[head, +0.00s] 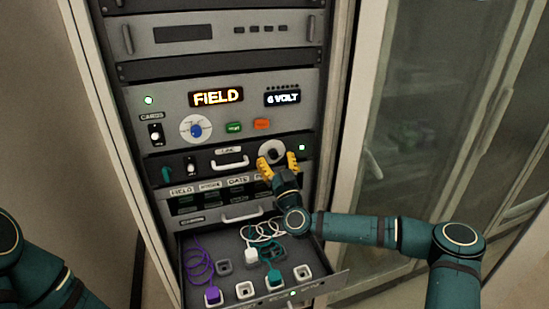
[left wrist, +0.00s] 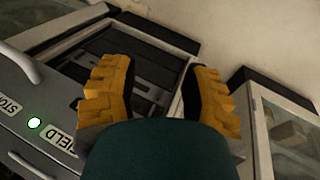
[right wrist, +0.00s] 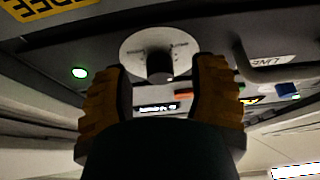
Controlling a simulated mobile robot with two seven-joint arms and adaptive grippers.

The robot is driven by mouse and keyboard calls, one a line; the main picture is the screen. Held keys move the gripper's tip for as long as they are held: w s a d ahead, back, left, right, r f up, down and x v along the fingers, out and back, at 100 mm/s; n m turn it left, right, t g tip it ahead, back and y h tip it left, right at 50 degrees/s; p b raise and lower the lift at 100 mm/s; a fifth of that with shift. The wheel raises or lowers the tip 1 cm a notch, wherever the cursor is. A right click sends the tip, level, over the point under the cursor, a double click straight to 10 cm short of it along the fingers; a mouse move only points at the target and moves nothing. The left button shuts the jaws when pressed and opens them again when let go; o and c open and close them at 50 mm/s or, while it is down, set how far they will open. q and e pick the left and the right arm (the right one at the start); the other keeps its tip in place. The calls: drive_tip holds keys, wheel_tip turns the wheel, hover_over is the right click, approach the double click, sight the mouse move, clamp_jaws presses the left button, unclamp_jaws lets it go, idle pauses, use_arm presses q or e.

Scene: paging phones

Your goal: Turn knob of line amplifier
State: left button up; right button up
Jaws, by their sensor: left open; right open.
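The line amplifier (head: 222,177) is the black rack unit marked LINE, with a round pale dial and a dark knob (head: 275,151) at its right end. In the right wrist view the knob (right wrist: 159,65) stands out from the pale dial (right wrist: 135,45). My right gripper (head: 278,160) is open, its yellow fingers at the dial's lower edge. In the right wrist view its fingertips (right wrist: 160,75) lie on either side of the knob; I cannot tell whether they touch it. My left gripper (left wrist: 158,80) is open and empty, and out of the head view.
Above is a panel (head: 180,100) with FIELD and 6 VOLT displays, a blue knob and buttons. Below, an open drawer (head: 335,285) holds sockets with purple, white and teal cords and sticks out under my right arm. A glass-door cabinet (head: 410,110) stands at right.

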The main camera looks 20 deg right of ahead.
drive_tip(key=shift+w+r, duration=0.2)
drive_tip(key=shift+w, duration=0.2)
clamp_jaws()
drive_tip(key=shift+n, duration=0.4)
drive_tip(key=n+y+b, duration=0.1)
drive_tip(key=n, duration=0.1)
drive_tip(key=n+y+b, duration=0.1)
drive_tip(key=n+y, duration=0.1)
drive_tip(key=n, duration=0.1)
drive_tip(key=shift+d+g+b, duration=0.1)
drive_tip(key=shift+g+b, duration=0.2)
drive_tip(key=n+y+b, duration=0.1)
drive_tip(key=n+b, duration=0.1)
drive_tip(key=n, duration=0.1)
drive_tip(key=n+g+y+b, duration=0.1)
drive_tip(key=n+b, duration=0.2)
drive_tip(key=shift+f, duration=0.1)
drive_tip(key=shift+d+r+n+g+y+b, duration=0.1)
drive_tip(key=shift+n+g+y+b, duration=0.35)
drive_tip(key=shift+n+b, duration=0.35)
drive_tip(key=shift+d+r+n+g+y+b, duration=0.1)
drive_tip(key=shift+n+g+y+b, duration=0.3)
drive_tip(key=shift+n, duration=0.6)
drive_tip(key=shift+n+b, duration=0.4)
drive_tip(key=shift+n, duration=0.1)
